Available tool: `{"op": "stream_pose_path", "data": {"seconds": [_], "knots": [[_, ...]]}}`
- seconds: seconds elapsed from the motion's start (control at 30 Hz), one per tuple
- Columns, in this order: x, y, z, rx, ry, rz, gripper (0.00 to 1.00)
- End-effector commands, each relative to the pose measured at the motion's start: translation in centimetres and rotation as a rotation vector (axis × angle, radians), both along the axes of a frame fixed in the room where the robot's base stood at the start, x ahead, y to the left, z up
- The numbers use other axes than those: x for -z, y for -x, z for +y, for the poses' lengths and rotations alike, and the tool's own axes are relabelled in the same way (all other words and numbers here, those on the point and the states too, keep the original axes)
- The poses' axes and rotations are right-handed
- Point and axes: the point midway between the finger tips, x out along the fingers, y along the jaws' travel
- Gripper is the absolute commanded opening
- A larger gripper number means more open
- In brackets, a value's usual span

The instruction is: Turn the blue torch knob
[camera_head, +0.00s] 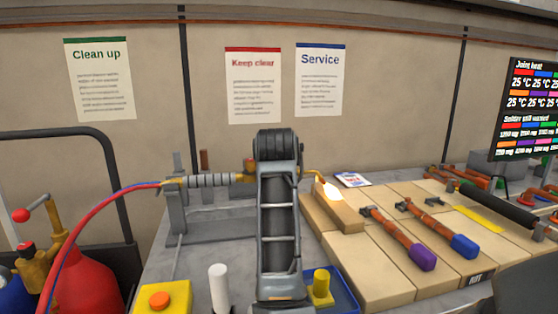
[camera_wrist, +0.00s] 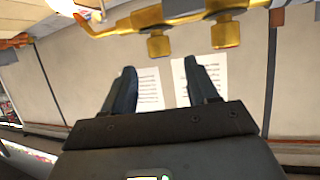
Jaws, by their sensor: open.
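The torch (camera_head: 208,180) lies across a grey stand, with a ribbed grey handle and red and blue hoses at its left end. Its brass tip, right of my arm, has a pale flame (camera_head: 331,191). In the wrist view, the brass torch body (camera_wrist: 180,12) crosses the top with two brass-coloured knobs, one left (camera_wrist: 159,46) and one right (camera_wrist: 225,34). I see no blue on either, so I cannot tell which is the blue one. My gripper (camera_wrist: 163,84) is open and empty, its fingers apart from the knobs. In the head view my arm hides the torch's middle and my gripper.
Wooden blocks (camera_head: 385,265) hold copper pieces with a purple end (camera_head: 422,257) and a blue end (camera_head: 464,246). A yellow box with an orange button (camera_head: 160,300), a white cylinder (camera_head: 219,288) and a blue tray (camera_head: 343,289) stand in front. Gas cylinders (camera_head: 85,285) stand left.

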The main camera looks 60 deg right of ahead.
Motion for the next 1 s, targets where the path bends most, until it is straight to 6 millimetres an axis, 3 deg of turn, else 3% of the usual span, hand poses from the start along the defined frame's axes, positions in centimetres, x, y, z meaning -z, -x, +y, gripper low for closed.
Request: {"op": "stream_pose_path", "data": {"seconds": [0.43,0.83,1.0], "knots": [[2.3,-2.4,-5.2,0.0,-0.001,0.001,0.58],[2.7,-2.8,-5.9,-0.001,0.002,0.0,0.58],[2.7,-2.8,-5.9,-0.001,0.002,0.0,0.43]]}}
